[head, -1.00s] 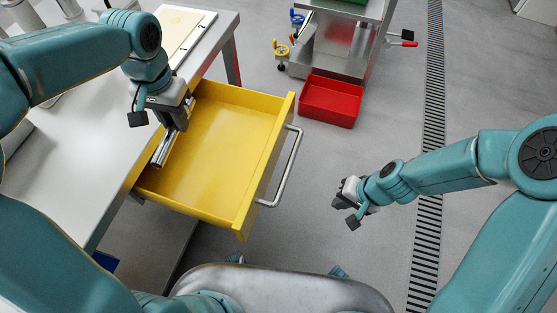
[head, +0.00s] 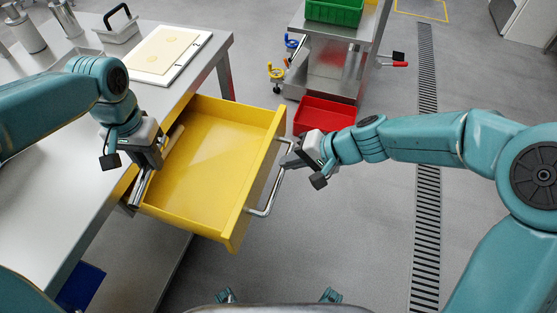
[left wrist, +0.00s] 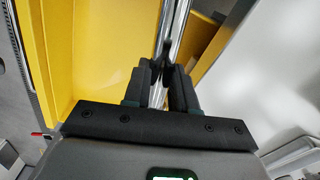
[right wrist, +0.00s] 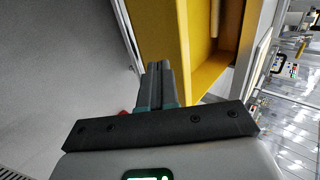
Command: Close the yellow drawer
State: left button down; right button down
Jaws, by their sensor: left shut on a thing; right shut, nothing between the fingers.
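The yellow drawer (head: 205,160) is pulled out from the metal table, with its silver handle (head: 270,195) on the right-hand front panel. My left gripper (head: 152,163) is over the drawer's table-side edge, shut on a shiny metal bar (head: 141,187), which also shows between its fingers in the left wrist view (left wrist: 177,30). A tan wooden stick (head: 174,137) shows beside this gripper; whether it joins the bar I cannot tell. My right gripper (head: 293,158) is shut and empty close to the handle's far end. Its fingers (right wrist: 155,85) show beside the drawer front; contact is unclear.
A red bin (head: 323,115) stands on the floor behind my right gripper, near a metal cart (head: 335,65) with a green bin (head: 335,12). A white board with dough sheets (head: 165,55) lies on the table (head: 50,215). Floor right of the drawer is clear.

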aim_at(264, 169)
pick_arm(q)
jog(key=shift+f+b, duration=0.45)
jog(key=shift+f, duration=0.15)
pick_arm(e)
jog(key=x, duration=0.5)
jog(key=shift+s, duration=0.1)
jog(key=shift+a, duration=0.1)
